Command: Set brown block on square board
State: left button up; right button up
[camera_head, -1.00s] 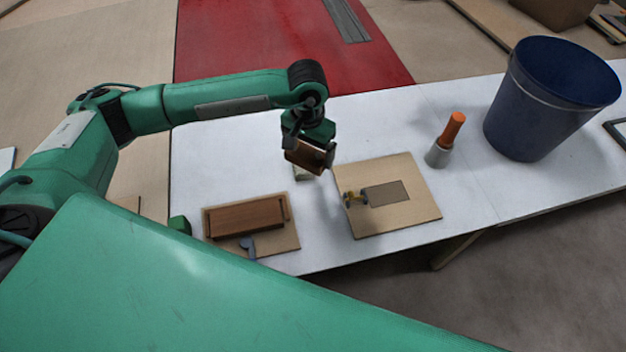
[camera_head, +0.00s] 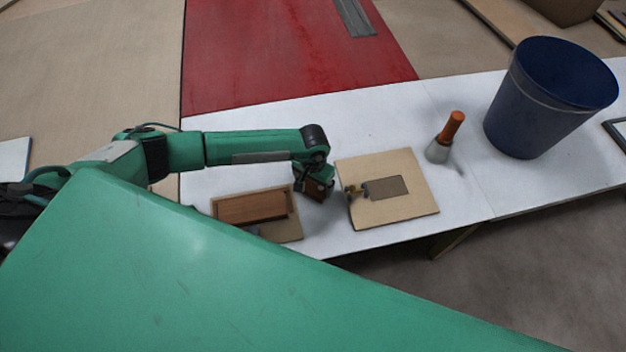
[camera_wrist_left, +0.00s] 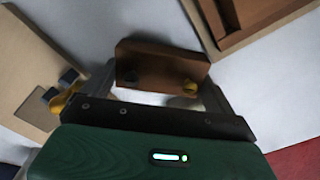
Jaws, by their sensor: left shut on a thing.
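The brown block (camera_head: 316,190) is held in my left gripper (camera_head: 317,183). The left gripper is shut on it, low over the white table between the two boards. In the left wrist view the brown block (camera_wrist_left: 160,66) shows tilted across the front of the fingers. The square board (camera_head: 410,212) is pale wood and lies just right of the gripper. The gap between block and table cannot be judged exactly. My right gripper is not in view.
A second board (camera_head: 286,230) with a long brown piece (camera_head: 250,207) lies left of the gripper, partly hidden. An orange-handled tool (camera_head: 445,138) stands behind the square board. A blue bucket (camera_head: 548,105) stands further right.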

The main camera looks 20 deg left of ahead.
pick_arm(q)
jog(key=shift+f, duration=0.2)
jog(key=o, duration=0.8)
jog(key=shift+c, duration=0.2)
